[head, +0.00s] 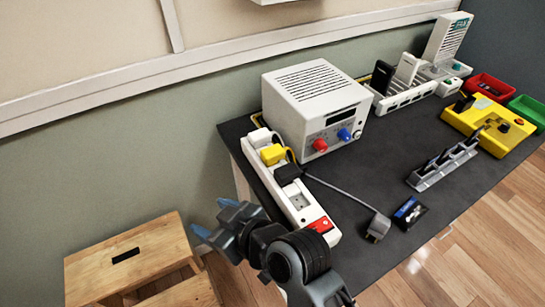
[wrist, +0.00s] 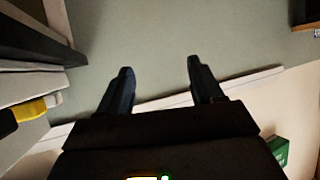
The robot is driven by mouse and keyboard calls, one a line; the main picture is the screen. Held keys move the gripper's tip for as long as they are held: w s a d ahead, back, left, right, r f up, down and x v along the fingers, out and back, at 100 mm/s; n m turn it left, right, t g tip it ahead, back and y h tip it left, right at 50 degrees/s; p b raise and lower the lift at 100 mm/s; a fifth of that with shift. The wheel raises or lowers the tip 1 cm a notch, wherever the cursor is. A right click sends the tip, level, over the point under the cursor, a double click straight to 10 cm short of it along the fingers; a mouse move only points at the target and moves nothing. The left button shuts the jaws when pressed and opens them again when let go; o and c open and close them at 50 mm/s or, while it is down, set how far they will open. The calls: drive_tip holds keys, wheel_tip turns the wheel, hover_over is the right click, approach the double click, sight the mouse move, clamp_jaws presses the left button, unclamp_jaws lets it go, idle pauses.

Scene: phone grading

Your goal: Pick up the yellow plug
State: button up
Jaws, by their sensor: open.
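The yellow plug (head: 272,155) sits in a white power strip (head: 299,203) along the left edge of the dark table. A white plug (head: 260,137) sits behind it and a black plug (head: 287,173) in front of it in the same strip. My gripper (head: 213,219) is open and empty, off the table's left edge, nearer the camera than the yellow plug and apart from it. In the wrist view my two fingers (wrist: 159,70) are spread with nothing between them. A yellow piece (wrist: 36,108), likely the yellow plug, shows at the left edge there.
A white power supply (head: 312,100) stands right behind the strip. A wooden stool (head: 130,250) stands left of the table. A grey rack (head: 443,165) is further right.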

drive_tip(key=w+a+r+n+g, duration=0.1)
drive_tip(key=w+a+n+g, duration=0.2)
drive_tip(key=w+n, duration=0.15)
wheel_tip(320, 180, up, 10)
drive_tip(key=n+g+h+b, duration=0.3)
drive_tip(key=n+h, duration=0.6)
drive_tip(key=h, duration=0.2)
hover_over(272, 150)
drive_tip(key=shift+a, duration=0.2)
drive_tip(key=shift+d+f+p, duration=0.2)
drive_tip(key=shift+f+p, duration=0.15)
drive_tip(key=shift+f, duration=3.45)
drive_tip(key=shift+c, duration=0.5)
clamp_jaws()
